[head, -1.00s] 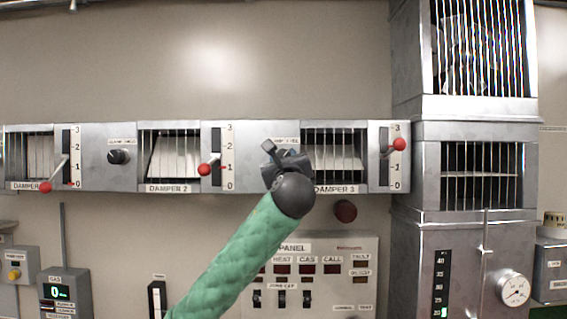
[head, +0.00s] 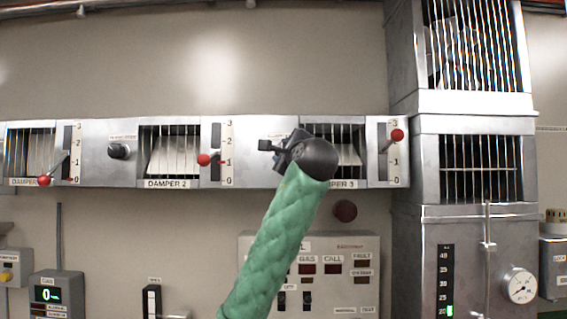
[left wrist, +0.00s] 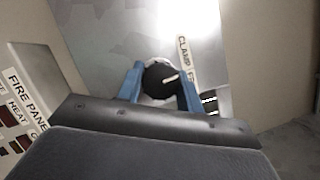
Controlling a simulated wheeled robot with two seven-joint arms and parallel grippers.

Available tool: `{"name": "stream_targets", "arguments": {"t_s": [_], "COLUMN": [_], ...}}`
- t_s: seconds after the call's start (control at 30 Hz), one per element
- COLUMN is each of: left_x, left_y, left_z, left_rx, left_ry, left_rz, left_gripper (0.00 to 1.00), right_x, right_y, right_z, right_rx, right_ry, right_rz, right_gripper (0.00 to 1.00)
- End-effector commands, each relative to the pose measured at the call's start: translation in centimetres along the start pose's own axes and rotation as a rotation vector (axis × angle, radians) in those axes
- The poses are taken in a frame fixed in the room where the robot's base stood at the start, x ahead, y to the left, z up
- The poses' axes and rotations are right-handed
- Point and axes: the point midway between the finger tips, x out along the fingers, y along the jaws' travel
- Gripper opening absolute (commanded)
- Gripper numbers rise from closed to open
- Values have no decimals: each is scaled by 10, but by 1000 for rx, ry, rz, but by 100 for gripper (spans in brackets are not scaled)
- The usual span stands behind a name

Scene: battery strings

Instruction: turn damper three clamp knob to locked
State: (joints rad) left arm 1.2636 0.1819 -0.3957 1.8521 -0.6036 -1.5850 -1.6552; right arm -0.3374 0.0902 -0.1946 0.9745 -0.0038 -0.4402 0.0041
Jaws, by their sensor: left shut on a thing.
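The damper three clamp knob (left wrist: 158,82) is a round black knob with a white pointer line, on a grey metal panel beside a label reading "CLAMP" (left wrist: 183,58). In the left wrist view the two blue fingers of my left gripper stand on either side of it, shut on it. In the head view my left gripper (head: 272,147) is at the panel left of the damper 3 grille (head: 345,133), and it hides the knob there. The pointer slants up to the right in the wrist view. My right gripper is not in view.
The damper 3 lever (head: 397,136) has a red ball near the top of its scale. The damper 2 knob (head: 119,151) and red-balled lever (head: 204,160) are to the left. Below are a fire panel (head: 350,262) and a dark red round button (head: 345,211).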

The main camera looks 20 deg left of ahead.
Motion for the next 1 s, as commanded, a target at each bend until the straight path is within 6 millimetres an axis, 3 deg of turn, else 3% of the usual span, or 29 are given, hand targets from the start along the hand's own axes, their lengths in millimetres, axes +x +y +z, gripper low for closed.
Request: {"name": "stream_targets", "arguments": {"t_s": [0.13,0.4,1.0], "left_x": [-2,-1,0], "left_y": [3,2,1], "left_z": [-3,-2,-1], "left_rx": [-131,-358,-643], "left_ry": [2,2,0], "left_rz": [54,150,271], "left_gripper": [14,14,14], "right_x": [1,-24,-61], "right_y": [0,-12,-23], "right_z": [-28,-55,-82], "right_rx": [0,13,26], "right_ry": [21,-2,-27], "right_rz": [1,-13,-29], "right_gripper": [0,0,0]}}
